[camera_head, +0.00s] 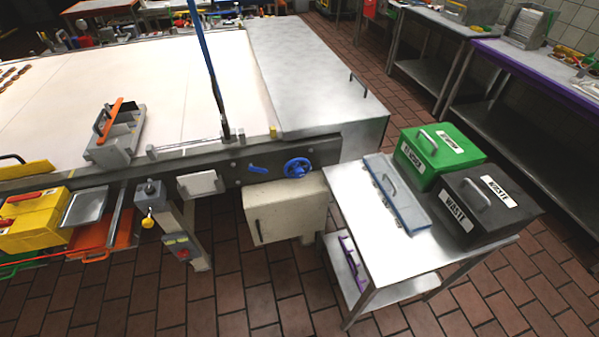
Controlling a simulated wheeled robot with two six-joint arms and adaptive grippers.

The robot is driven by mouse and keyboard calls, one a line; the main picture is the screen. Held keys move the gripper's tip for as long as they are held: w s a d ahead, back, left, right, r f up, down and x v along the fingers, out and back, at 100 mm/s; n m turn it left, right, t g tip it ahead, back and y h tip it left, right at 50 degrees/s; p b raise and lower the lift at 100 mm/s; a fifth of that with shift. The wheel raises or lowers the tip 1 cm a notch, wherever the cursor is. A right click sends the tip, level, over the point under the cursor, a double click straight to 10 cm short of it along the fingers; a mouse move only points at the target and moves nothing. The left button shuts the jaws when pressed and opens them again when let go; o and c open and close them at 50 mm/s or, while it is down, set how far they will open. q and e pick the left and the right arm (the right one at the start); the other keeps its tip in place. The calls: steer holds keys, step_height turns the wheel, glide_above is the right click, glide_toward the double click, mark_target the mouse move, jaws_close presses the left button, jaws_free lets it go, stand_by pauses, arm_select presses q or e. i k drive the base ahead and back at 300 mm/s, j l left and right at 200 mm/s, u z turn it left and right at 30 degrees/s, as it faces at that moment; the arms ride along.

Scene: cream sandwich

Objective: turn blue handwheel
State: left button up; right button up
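The blue handwheel (297,167) is mounted on the dark side rail of the conveyor, near its right end. It is small in the view and its face is unobstructed. Neither of my grippers shows in the head view, so nothing of mine touches the wheel.
A beige box (285,212) hangs below the handwheel. Brick-tiled floor (230,300) is clear in front.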

mark_target(298, 171)
steer(key=i+j+u, duration=0.35)
steer(key=i+j, duration=0.45)
steer(key=j, duration=0.1)
